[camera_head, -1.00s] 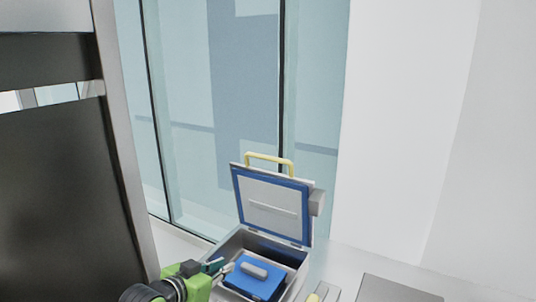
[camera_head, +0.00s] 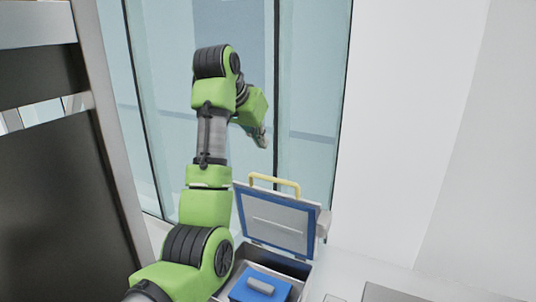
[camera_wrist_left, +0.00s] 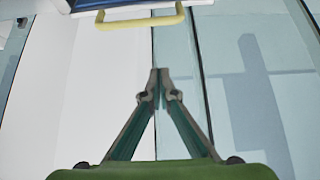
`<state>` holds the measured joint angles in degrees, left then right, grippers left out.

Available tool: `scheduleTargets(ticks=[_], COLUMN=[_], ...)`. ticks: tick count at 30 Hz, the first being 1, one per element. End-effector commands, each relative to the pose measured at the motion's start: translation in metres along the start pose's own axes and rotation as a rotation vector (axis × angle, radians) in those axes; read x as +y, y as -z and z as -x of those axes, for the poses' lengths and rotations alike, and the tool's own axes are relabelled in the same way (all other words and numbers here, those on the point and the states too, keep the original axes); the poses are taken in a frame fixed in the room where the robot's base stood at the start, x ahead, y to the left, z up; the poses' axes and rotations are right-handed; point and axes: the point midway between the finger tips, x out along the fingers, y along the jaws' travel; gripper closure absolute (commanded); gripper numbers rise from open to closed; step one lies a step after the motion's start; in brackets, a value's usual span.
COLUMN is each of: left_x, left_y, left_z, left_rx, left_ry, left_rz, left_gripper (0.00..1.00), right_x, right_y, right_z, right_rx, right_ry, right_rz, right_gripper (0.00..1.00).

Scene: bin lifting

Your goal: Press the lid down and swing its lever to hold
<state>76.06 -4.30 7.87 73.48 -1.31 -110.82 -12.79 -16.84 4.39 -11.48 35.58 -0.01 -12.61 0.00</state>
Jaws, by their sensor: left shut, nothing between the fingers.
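The lid (camera_head: 275,218) of the grey bin (camera_head: 292,266) stands open and upright, with a blue border and a pale inner panel. A yellow handle (camera_head: 280,181) sticks up from its top edge, and a grey part (camera_head: 323,223) juts out at its right side; I cannot tell which one is the lever. My left gripper (camera_head: 262,138) is above the lid, apart from it. In the left wrist view its fingertips (camera_wrist_left: 159,82) are together and empty, with the yellow handle (camera_wrist_left: 140,22) and the lid's edge beyond them at the top. My right gripper is not in view.
A blue block with a grey grip (camera_head: 258,289) lies inside the bin. A dark cabinet with a metal frame (camera_head: 91,110) stands at the left. Glass panels (camera_head: 310,100) are behind the bin. A flat grey plate (camera_head: 385,293) lies on the surface at the right.

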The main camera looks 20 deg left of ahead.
Motion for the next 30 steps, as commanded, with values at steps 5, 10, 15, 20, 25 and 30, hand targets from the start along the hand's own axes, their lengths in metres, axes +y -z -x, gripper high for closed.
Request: scheduleTargets(ticks=[5, 10, 15, 20, 25, 30], left_x=[0.000, 0.000, 0.000, 0.000, -0.001, -0.001], left_y=[0.000, 0.001, 0.001, -0.010, -0.025, -0.035], left_z=[-0.023, -0.056, -0.088, -0.092, -0.087, -0.084], left_rx=[-0.006, -0.006, -0.005, 0.002, 0.001, 0.001], left_ry=[-0.001, -0.002, -0.002, 0.000, 0.000, 0.000], left_rz=[0.001, 0.002, 0.001, 0.001, 0.002, 0.001], left_gripper=[1.00, 1.00, 1.00, 1.00, 1.00, 1.00], right_x=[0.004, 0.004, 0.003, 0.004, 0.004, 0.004], right_y=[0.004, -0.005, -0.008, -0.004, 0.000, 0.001], right_z=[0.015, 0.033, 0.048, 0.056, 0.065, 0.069], right_rx=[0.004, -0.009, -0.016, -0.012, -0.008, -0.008], right_ry=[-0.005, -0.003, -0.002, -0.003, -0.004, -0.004], right_rz=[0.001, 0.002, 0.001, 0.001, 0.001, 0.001], right_gripper=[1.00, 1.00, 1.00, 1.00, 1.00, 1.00])
